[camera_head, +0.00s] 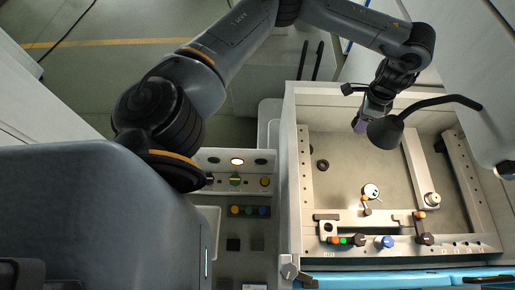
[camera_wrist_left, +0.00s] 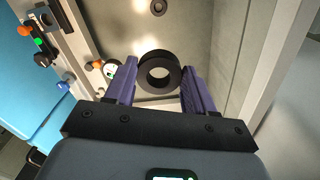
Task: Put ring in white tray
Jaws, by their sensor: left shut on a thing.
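My left gripper (camera_head: 360,124) is over the back part of the machine basin in the head view, its purple fingers partly seen. In the left wrist view the two purple fingers (camera_wrist_left: 160,76) are shut on a thick black ring (camera_wrist_left: 159,73), one finger at each side of it. The ring is hidden in the head view. A pale tray-like thing (camera_head: 209,217) shows in part beside my body, left of the basin; I cannot tell for sure that it is the white tray. My right gripper is in neither view.
The basin (camera_head: 292,150) has raised pale walls and a mostly clear floor. A dark lamp (camera_head: 385,132) on a gooseneck hangs close to my left gripper. A small dark round fitting (camera_head: 322,165) is on the floor. Clamps and knobs (camera_head: 386,242) line the front rail.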

